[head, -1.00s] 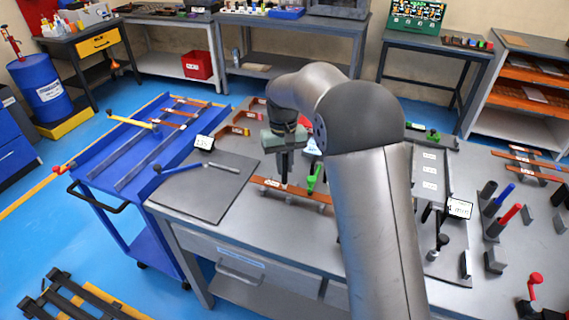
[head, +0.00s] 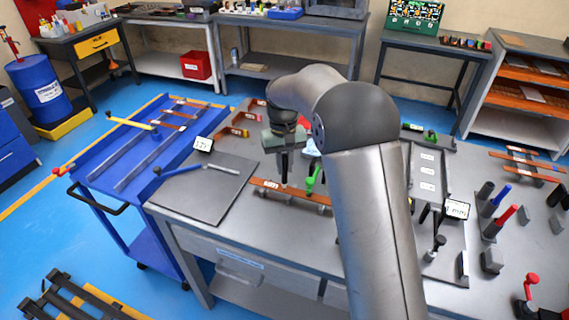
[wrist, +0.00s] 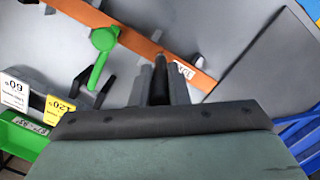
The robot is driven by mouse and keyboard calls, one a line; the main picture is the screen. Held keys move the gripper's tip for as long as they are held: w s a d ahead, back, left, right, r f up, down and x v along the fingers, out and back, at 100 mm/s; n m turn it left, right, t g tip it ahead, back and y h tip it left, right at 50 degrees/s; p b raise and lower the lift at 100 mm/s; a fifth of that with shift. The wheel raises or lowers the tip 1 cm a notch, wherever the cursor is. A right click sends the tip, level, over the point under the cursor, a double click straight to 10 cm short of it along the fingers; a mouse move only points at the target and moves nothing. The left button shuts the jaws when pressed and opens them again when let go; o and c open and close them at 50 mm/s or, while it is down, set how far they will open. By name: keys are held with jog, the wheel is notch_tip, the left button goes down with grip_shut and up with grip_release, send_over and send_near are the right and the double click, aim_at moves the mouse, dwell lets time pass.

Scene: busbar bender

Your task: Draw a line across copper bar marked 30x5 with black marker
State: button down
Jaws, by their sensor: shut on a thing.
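A copper bar (head: 300,196) with a white label lies across supports at the front of the grey bench. The label's print is too small to read surely. The bar also crosses the wrist view (wrist: 130,38) diagonally, with its label (wrist: 183,70) right of the gripper's tip. A green clamp handle (head: 313,180) stands at the bar, right of my gripper. My gripper (head: 284,170) points down over the bar, shut on a dark, slim marker (wrist: 160,75). The marker's tip is at or just above the bar beside the label; contact cannot be told.
A blue cart (head: 140,150) stands left of the bench. Angle-marked blocks, including a green one (wrist: 22,135), sit near the gripper. Upright coloured handles (head: 503,215) stand at the right.

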jog(key=shift+w+d+p, duration=0.2)
jog(key=shift+w+p, duration=0.3)
jog(key=shift+p, duration=0.05)
jog(key=shift+w+d+p, duration=0.2)
jog(key=shift+w+p, duration=0.25)
jog(key=shift+p, duration=0.1)
dwell(1.4)
notch_tip(320, 180, up, 7)
jog(key=p, duration=0.5)
dwell(0.8)
dwell(0.4)
